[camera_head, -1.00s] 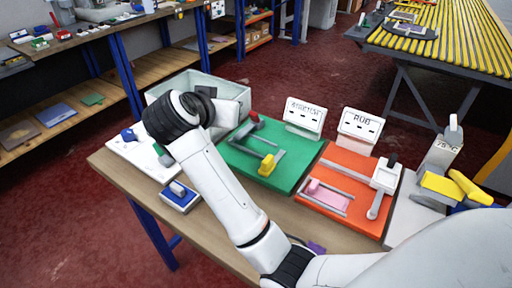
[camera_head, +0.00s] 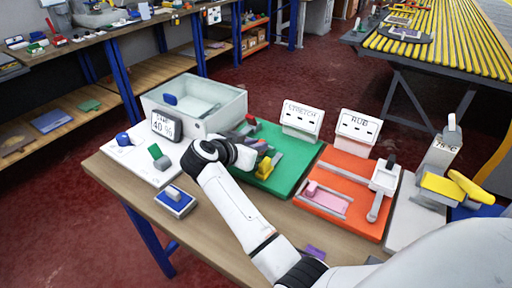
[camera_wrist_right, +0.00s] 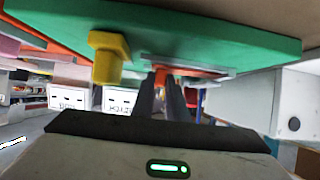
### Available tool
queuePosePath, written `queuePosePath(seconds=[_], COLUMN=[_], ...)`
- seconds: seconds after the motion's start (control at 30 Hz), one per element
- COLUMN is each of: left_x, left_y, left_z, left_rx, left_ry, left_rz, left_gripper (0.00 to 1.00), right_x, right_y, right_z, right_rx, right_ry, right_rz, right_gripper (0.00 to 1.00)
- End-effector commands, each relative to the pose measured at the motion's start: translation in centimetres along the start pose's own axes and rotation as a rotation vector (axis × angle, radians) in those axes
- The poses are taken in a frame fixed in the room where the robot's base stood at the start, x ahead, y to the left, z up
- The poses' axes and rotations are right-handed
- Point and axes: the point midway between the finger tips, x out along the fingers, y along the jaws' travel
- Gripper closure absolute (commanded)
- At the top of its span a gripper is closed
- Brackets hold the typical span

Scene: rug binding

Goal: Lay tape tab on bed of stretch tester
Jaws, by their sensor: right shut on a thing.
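The stretch tester is a green board (camera_head: 290,165) with a yellow clamp (camera_head: 264,168), a red block (camera_head: 252,119) and a grey bed, under a STRETCH sign. My right gripper (camera_head: 251,141) is low over its left part, beside the yellow clamp, mostly hidden by my wrist. In the right wrist view its narrow fingers (camera_wrist_right: 168,92) are close together, shut on the tape tab, which is barely visible. A red-orange piece (camera_wrist_right: 180,72) shows at the fingertips; I cannot tell if it is the tab or part of the tester. My left gripper is out of view.
An orange rub tester (camera_head: 335,208) with a pink strip is to the right. A grey bin (camera_head: 225,105) stands behind.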

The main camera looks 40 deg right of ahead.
Motion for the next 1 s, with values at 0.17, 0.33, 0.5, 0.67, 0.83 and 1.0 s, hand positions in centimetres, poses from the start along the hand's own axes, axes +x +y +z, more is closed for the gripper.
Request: queuePosePath(seconds=[0.17, 0.33, 0.5, 0.67, 0.83, 1.0], left_x=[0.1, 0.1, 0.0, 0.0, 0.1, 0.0], left_y=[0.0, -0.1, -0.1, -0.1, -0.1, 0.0], left_z=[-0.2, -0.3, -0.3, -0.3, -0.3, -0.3], left_rx=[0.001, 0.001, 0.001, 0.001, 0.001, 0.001], left_ry=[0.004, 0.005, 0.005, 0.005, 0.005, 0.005], left_rz=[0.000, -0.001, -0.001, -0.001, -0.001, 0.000], left_gripper=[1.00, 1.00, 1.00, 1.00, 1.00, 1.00], right_x=[0.2, 0.2, 0.3, 0.3, 0.3, -1.4], right_y=[-0.1, 0.0, -0.1, -0.1, -0.1, -0.2], right_z=[0.4, 0.4, 0.6, 0.6, 0.5, 0.5], right_rx=[0.002, 0.001, 0.001, 0.001, 0.002, 0.002], right_ry=[0.001, 0.001, 0.000, 0.000, 0.001, -0.002], right_rz=[-0.002, -0.002, -0.002, -0.002, -0.002, -0.006], right_gripper=[1.00, 1.00, 0.73, 0.68, 0.68, 0.68])
